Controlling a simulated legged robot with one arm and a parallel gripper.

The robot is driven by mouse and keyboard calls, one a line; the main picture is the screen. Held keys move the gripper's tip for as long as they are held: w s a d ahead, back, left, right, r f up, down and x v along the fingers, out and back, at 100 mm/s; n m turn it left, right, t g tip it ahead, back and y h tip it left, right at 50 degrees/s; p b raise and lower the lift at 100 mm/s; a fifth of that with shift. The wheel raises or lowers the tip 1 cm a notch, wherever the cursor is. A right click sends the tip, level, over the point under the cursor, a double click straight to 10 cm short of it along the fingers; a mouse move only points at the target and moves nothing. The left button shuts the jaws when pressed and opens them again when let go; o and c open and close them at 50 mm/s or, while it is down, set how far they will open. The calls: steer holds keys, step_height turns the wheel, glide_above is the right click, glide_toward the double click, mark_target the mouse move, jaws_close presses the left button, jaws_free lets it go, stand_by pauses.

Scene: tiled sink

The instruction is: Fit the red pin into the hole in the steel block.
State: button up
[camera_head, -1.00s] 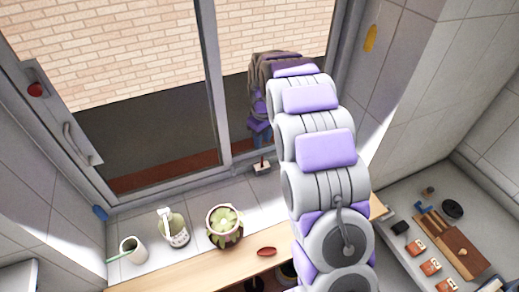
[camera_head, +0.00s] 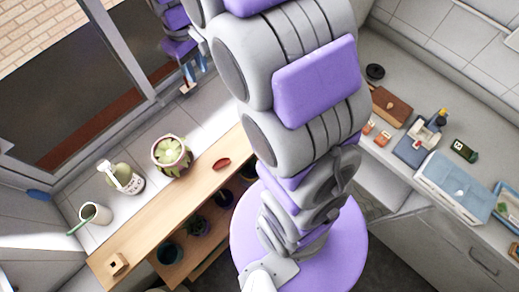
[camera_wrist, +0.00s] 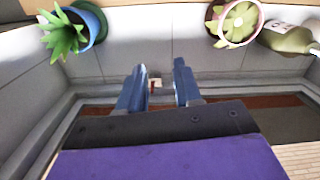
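The red pin (camera_wrist: 153,85) stands in a small pale holder (camera_wrist: 155,82) on the tiled sill below the window. In the wrist view it shows between my two fingers, beyond their tips. My gripper (camera_wrist: 159,66) is open and empty. In the head view the blue fingers of my gripper (camera_head: 194,70) are just above the pale holder (camera_head: 187,89); the exact gap is hard to tell. A small tan block (camera_head: 117,264) with a dark square hole sits at the near left end of the wooden shelf. It looks tan, not clearly steel.
A potted succulent (camera_head: 172,155), a green-and-white bottle (camera_head: 122,178) and a white cup (camera_head: 95,213) stand along the sill. A red object (camera_head: 222,163) lies on the wooden shelf (camera_head: 185,205). The window frame (camera_head: 125,55) is close to my arm. A cluttered counter is on the right.

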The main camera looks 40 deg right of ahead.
steer(key=s+m+g, duration=0.1)
steer(key=s+m, duration=0.3)
steer(key=s, duration=2.4)
steer(key=shift+s+a+r, duration=0.2)
steer(key=shift+s+r, duration=0.05)
steer(key=shift+s, duration=0.1)
step_height(320, 180, down, 15)
steer(key=b, duration=1.5)
